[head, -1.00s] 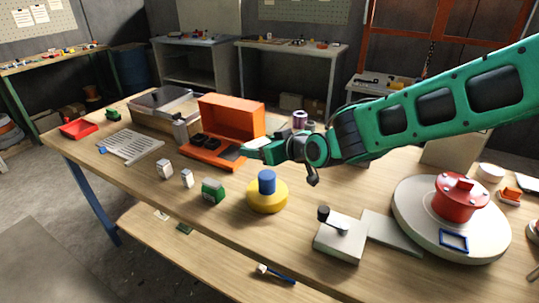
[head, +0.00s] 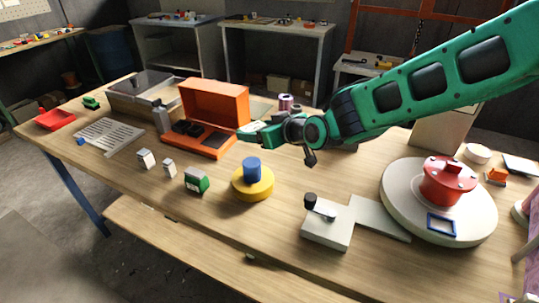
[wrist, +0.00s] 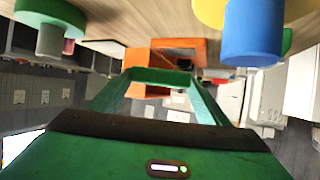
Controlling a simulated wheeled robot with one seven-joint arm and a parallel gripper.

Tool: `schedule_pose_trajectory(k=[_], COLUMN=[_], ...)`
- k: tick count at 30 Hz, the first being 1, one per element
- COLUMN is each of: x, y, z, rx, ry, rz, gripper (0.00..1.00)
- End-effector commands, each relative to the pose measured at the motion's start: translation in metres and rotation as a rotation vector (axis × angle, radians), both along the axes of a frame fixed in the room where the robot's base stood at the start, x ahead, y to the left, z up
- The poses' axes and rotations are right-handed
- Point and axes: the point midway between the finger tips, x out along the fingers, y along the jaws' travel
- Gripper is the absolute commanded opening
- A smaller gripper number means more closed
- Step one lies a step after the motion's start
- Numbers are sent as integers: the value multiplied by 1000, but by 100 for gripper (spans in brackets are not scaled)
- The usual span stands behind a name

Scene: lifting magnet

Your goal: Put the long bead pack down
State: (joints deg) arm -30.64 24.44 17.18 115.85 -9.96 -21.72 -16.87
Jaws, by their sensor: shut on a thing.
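My gripper (head: 246,135) is above the table (head: 285,215), at the right front of the orange open-fronted box (head: 217,98). In the wrist view its green fingers lean together, and a narrow green bar (wrist: 160,76) spans their tips. I take this bar for the long bead pack, held shut in the jaws, but its outline is hard to tell from the fingers. In the head view the held thing is too small and covered to make out.
A yellow disc (head: 253,186) with a blue cylinder (head: 252,168) stands in front of my gripper. A green block (head: 196,180) and two small pale blocks are to its left. A large round base (head: 395,205) with a red hub is at right.

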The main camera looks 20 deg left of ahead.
Motion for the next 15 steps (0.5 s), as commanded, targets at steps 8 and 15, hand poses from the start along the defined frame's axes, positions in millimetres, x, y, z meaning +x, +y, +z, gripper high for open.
schedule_pose_trajectory(k=[8,15], x=[7,9], y=[-58,-93], z=[-35,-55], rx=[-2,0], ry=[5,2], rz=[-7,-4], gripper=[47,47])
